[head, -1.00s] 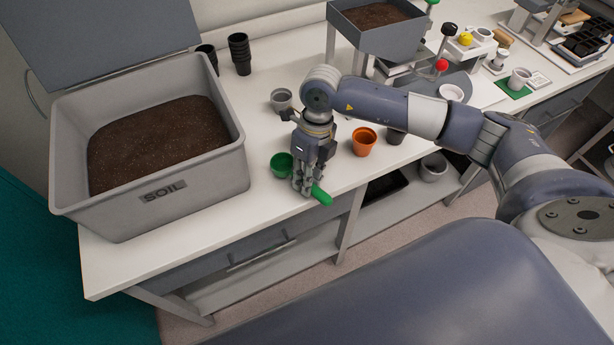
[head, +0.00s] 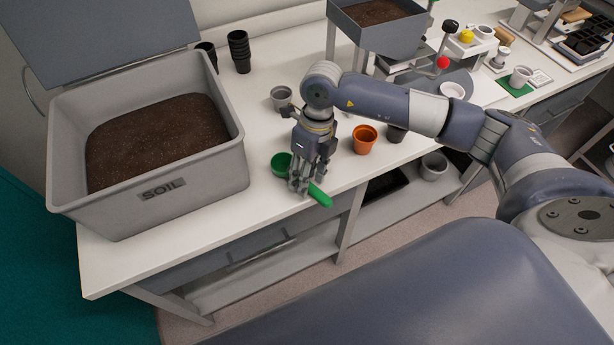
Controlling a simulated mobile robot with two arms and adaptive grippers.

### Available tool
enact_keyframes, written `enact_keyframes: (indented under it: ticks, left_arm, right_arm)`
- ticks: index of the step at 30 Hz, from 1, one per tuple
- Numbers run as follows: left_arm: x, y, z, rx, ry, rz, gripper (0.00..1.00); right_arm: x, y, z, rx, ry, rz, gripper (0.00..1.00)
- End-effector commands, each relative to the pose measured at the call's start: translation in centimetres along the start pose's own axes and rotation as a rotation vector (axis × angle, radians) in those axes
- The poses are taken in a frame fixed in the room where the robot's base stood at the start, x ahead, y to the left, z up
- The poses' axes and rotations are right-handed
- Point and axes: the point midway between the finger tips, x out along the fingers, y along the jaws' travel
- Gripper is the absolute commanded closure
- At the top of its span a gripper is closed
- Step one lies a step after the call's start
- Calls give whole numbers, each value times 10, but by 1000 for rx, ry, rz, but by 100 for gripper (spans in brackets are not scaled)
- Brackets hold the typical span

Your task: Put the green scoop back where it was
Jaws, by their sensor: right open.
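The green scoop (head: 319,195) lies on the white bench near its front edge. Its round bowl is to the left and its handle points to the lower right, toward the edge. My right gripper (head: 300,187) is open and pointing down at the scoop, with its fingers around or just over the part between bowl and handle. The fingers hide that middle part. I cannot tell whether they touch it. My left gripper is not in view.
A grey soil bin (head: 215,165) stands at the left of the bench (head: 150,255). An orange pot (head: 364,140) stands right of the gripper, with a grey pot (head: 281,98) behind. Black stacked pots (head: 239,52) and a raised grey tray (head: 385,38) are at the back.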

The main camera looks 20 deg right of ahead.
Motion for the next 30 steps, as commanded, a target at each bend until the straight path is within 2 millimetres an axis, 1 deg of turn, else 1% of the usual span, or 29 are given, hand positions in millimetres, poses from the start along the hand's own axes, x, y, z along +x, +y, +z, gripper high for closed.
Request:
enact_keyframes:
  ticks: [5,9,12,15,18,21,30]
  left_arm:
    - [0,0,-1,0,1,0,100]
    - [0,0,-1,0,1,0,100]
    - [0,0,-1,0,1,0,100]
    - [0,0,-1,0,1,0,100]
    - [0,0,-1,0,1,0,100]
    - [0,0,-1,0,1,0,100]
    - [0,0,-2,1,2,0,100]
  right_arm:
    - [-34,-1,1,-1,-5,-3,58]
    - [-65,0,1,-1,-5,-3,58]
    - [-84,0,1,-1,-4,-2,58]
    - [-99,0,1,0,-3,-2,58]
    - [-108,0,0,0,-1,-1,58]
    - [-112,0,0,0,0,-1,58]
    - [-113,0,0,-1,1,0,58]
